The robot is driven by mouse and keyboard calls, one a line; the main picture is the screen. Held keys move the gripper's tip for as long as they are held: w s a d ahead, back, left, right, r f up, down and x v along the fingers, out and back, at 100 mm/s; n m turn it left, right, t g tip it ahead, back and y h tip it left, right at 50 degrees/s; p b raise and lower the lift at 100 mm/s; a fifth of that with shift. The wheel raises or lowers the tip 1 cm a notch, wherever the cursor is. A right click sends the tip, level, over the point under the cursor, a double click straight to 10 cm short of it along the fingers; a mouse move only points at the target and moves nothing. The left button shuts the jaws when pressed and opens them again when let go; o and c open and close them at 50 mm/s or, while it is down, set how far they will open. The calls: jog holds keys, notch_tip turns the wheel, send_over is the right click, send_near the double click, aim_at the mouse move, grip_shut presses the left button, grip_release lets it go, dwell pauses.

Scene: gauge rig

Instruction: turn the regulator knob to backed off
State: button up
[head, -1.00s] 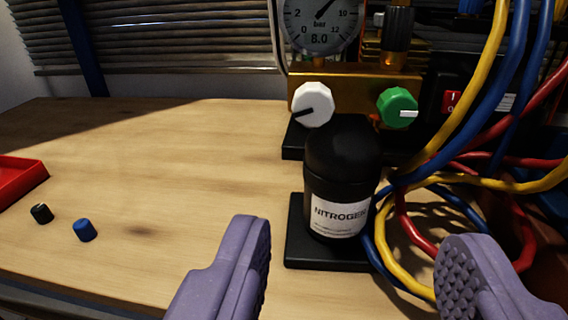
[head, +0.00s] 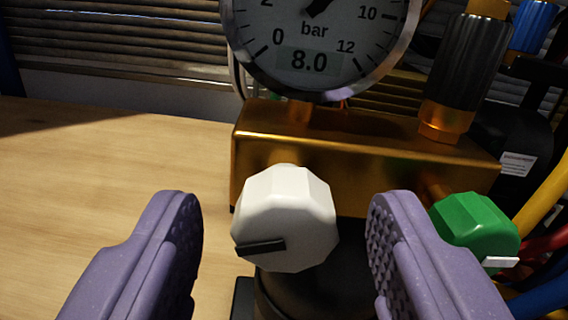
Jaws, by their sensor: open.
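The white faceted knob (head: 285,215) sits on the front of the brass manifold block (head: 340,150). Its black pointer mark points to the lower left. I cannot read a label that says which knob is the regulator. A green knob (head: 474,228) with a white mark pointing right sits on the same block, farther right. The pressure gauge (head: 318,45) above reads 8.0 bar on its small display. My gripper (head: 283,225) is open, with one purple finger on each side of the white knob, apart from it. The right finger stands between the two knobs.
A black ribbed cylinder (head: 466,70) rises from the block at right. Yellow, red and blue hoses (head: 545,210) crowd the right edge. The wooden bench (head: 110,175) is clear at left.

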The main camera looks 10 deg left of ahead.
jog(key=shift+w+a, duration=0.15)
jog(key=shift+w, duration=0.25)
jog(key=c, duration=1)
jog(key=shift+c, duration=0.2)
jog(key=shift+n, duration=0.3)
